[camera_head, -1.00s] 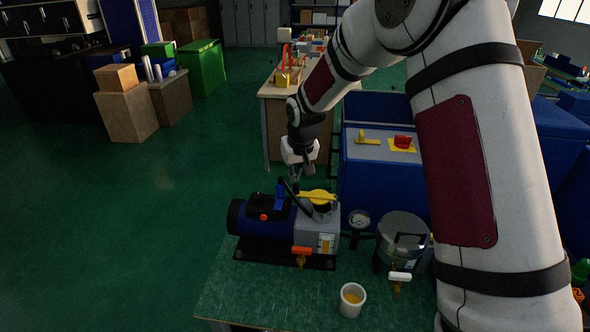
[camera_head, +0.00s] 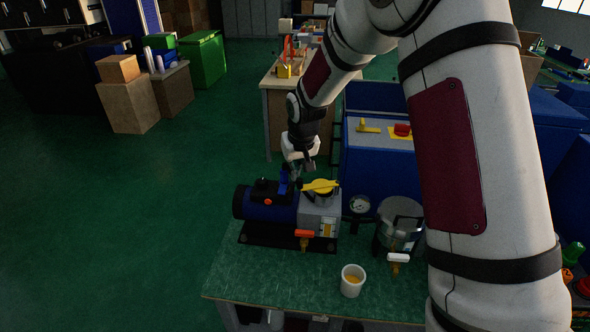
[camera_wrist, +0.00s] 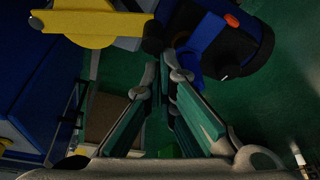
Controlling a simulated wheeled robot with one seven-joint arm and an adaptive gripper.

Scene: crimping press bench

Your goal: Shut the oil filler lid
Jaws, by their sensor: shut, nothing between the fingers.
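The yellow oil filler lid (camera_head: 321,186) is on top of the grey end of a blue vacuum pump (camera_head: 268,212) on the green bench. Its handle bar looks slightly tilted, and a dark rim shows beneath it; I cannot tell its exact angle. The lid also shows large in the wrist view (camera_wrist: 85,27), at the upper left, apart from the fingers. My gripper (camera_head: 296,172) is shut and empty, pointing down just behind and left of the lid, near the pump's blue upright part. In the head view the fingertips are small and partly lost against the pump.
A white cup (camera_head: 352,281) with yellow liquid stands at the bench front. A round gauge (camera_head: 360,204) and a metal pot (camera_head: 399,226) are right of the pump. A blue cabinet (camera_head: 380,155) stands behind. Green floor is open to the left.

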